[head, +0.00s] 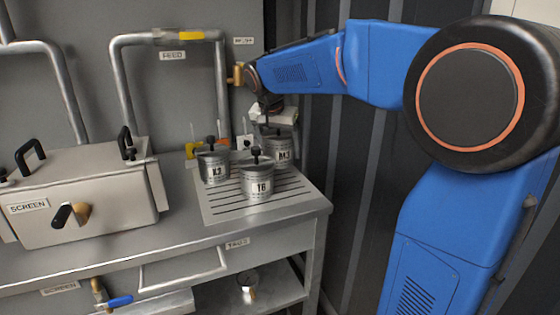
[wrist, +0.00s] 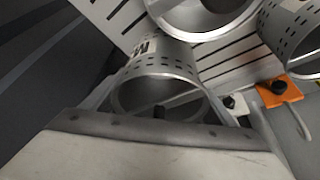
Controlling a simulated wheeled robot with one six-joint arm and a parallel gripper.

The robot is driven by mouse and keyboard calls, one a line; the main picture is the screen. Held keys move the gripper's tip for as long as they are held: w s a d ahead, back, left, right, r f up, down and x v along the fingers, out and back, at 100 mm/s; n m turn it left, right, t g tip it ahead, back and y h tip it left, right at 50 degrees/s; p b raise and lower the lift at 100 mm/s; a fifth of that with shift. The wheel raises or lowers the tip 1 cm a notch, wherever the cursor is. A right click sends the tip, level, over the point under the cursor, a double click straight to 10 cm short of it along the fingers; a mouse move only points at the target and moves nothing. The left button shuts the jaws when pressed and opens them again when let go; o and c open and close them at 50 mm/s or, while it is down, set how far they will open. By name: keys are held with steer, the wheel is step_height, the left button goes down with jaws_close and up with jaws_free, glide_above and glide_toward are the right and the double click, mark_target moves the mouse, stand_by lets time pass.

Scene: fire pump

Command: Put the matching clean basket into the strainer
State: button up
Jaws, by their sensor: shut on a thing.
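Three metal baskets with black knobs stand on a slotted drain plate on the bench: one with a label like K2 (head: 214,169), one labelled T6 (head: 258,184), and one with a label like M3 (head: 281,155) at the back right. My gripper (head: 274,125) is over the M3 basket and shut on it; the fingertips are mostly hidden. In the wrist view this basket (wrist: 163,66) lies just beyond my gripper, with its open rim and a dark post showing. The steel box labelled SCREEN (head: 85,200), apparently the strainer, is closed at the left, with black handles on its lid.
The drain plate (head: 215,208) has bare slots at its front. Pipes labelled FEED (head: 119,85) rise behind the bench. Yellow and orange fittings (head: 191,150) are behind the baskets; an orange one shows in the wrist view (wrist: 279,94). A dark ribbed wall is at the right.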

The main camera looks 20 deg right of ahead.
steer(key=shift+f, duration=2.15)
steer(key=shift+f, duration=0.1)
steer(key=o, duration=1.2)
